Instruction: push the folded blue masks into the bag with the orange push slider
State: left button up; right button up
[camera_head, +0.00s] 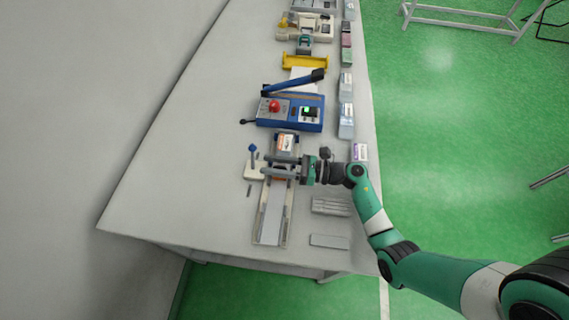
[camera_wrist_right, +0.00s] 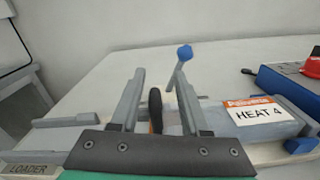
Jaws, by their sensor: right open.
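The loader track (camera_head: 270,215) runs along the table, and its "LOADER" plate (camera_wrist_right: 28,168) shows in the right wrist view. My right gripper (camera_head: 267,164) reaches across the track from the right with its fingers apart. In the right wrist view, a black upright handle (camera_wrist_right: 155,108) with a bit of orange at its foot, apparently the push slider, stands between the open fingers (camera_wrist_right: 161,75); contact cannot be told. A small orange patch (camera_head: 279,180) shows beside the gripper. A piece labelled "HEAT 4" (camera_wrist_right: 258,111) lies at the far end. I cannot make out the masks or bag clearly.
A blue-knobbed lever (camera_head: 253,152) stands left of the track. The blue sealer (camera_head: 290,112) with a red button is beyond it. Grey trays (camera_head: 331,206) lie to the right, and small boxes (camera_head: 346,120) line the right edge. The table's left side is clear.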

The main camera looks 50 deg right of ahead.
jog(key=p+v, duration=0.1)
jog(key=v, duration=1)
